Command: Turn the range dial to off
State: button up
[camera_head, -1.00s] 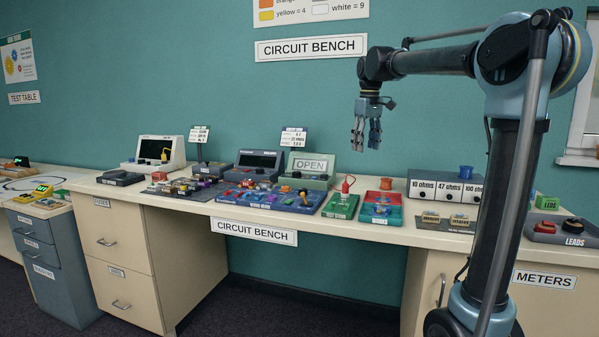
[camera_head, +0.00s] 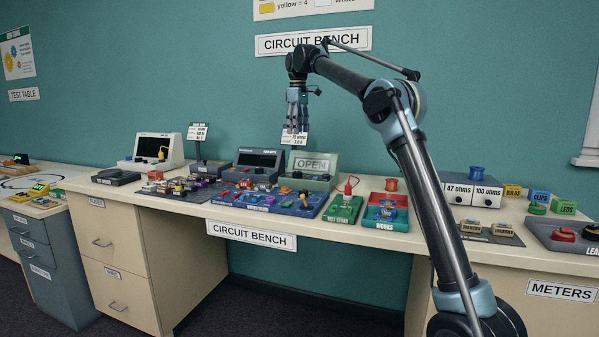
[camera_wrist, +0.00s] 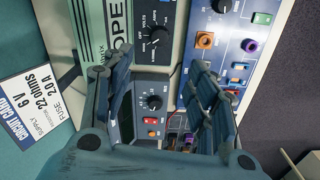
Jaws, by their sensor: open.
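A black dial with a white pointer line (camera_wrist: 156,36) sits on a dark panel in the wrist view; "VOLTS" is legible beside it, but the exact setting is too small to tell. The panel belongs to the pale green meter whose display reads "OPEN" (camera_head: 316,162), at the back of the bench in the head view; the dial does not show clearly there. My gripper (camera_head: 297,126) hangs pointing down above the back of the bench, near this meter. In the wrist view my gripper (camera_wrist: 149,76) is open and empty, its fingers spread either side of the panels, apart from the dial.
A grey-blue power supply (camera_head: 258,163) with its own black knob (camera_wrist: 154,101) stands left of the meter. A circuit card (camera_wrist: 32,108) stands close behind. A blue circuit board (camera_head: 300,205) lies in front, with green and red trays to the right.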

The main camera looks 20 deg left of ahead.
aim_at(297, 172)
notch_tip(297, 172, down, 18)
jog(key=shift+a+r, duration=0.15)
jog(key=shift+r, duration=0.1)
dwell(0.6)
jog(key=c, duration=1.1)
